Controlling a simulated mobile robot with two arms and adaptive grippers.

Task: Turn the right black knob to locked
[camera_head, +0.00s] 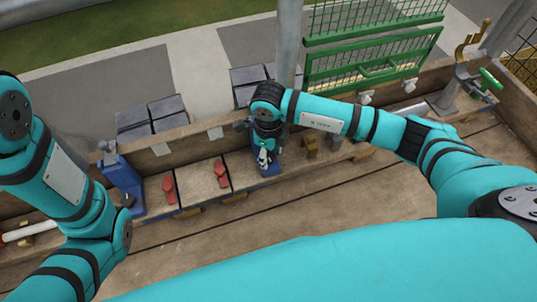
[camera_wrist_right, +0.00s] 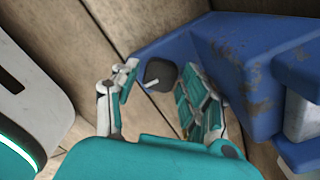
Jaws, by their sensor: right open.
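The right black knob (camera_wrist_right: 160,73) shows in the right wrist view on a scuffed blue bracket (camera_wrist_right: 250,75), with a short pale bar near its lower edge. My right gripper (camera_wrist_right: 157,92) is open, its teal and white fingers on either side of the knob. I cannot tell whether either finger touches it. In the head view my right gripper (camera_head: 265,158) points down at the right blue bracket (camera_head: 271,170) and hides the knob. My left arm shows at the left, but its gripper is not in view.
Another blue bracket (camera_head: 122,183) stands to the left. Two red handles (camera_head: 221,173) lie on the boards between the brackets. Grey blocks (camera_head: 152,115) sit behind the wooden rail. A green mesh gate (camera_head: 375,60) and a metal post (camera_head: 289,45) stand behind. The front planks look clear.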

